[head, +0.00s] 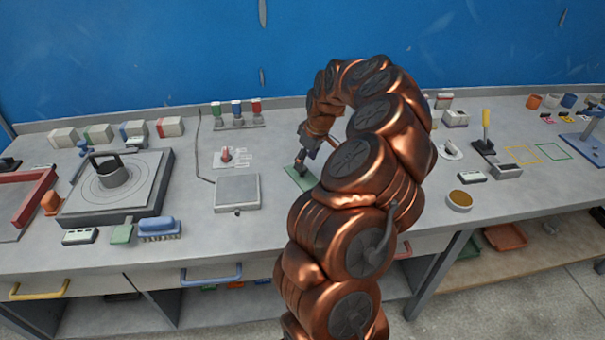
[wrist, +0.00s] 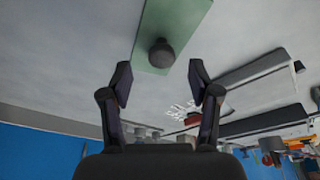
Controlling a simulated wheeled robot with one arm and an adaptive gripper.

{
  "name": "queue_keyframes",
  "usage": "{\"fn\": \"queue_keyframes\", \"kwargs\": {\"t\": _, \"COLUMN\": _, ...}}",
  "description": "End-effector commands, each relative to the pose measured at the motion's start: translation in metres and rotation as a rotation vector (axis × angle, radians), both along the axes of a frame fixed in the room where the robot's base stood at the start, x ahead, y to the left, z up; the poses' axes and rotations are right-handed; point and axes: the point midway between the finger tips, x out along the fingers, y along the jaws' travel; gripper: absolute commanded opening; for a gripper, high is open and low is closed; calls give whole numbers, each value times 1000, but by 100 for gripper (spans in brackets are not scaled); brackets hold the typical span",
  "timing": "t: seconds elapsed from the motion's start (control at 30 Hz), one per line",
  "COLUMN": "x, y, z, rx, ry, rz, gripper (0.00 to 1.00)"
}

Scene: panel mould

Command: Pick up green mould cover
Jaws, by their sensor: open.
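The green mould cover (head: 298,178) is a flat green plate lying on the grey bench, partly hidden by my arm in the head view. In the wrist view the green mould cover (wrist: 178,18) shows with a dark round knob (wrist: 161,52) on it. My gripper (wrist: 160,77) is open, with its two fingers apart. The knob appears just beyond the fingertips, centred between them, with nothing held. In the head view my gripper (head: 301,166) is low over the plate; whether it touches cannot be told.
A grey square scale-like box (head: 237,192) sits left of the cover. A small plate with a red knob (head: 226,156) and a rack with coloured bottles (head: 237,115) stand behind it. A round brown-filled bowl (head: 460,200) is to the right. Bench around the cover is mostly clear.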

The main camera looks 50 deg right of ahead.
Motion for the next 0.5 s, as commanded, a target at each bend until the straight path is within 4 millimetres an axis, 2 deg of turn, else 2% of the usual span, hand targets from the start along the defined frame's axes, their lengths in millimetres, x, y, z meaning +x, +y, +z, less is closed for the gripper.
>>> {"fn": "queue_keyframes", "kwargs": {"t": 0.3, "x": 10, "y": 5, "z": -34, "rx": 3, "ry": 1, "rz": 2, "gripper": 62}}
{"fn": "queue_keyframes", "kwargs": {"t": 0.5, "x": 11, "y": 4, "z": -40, "rx": 0, "ry": -1, "rz": 1, "gripper": 62}}
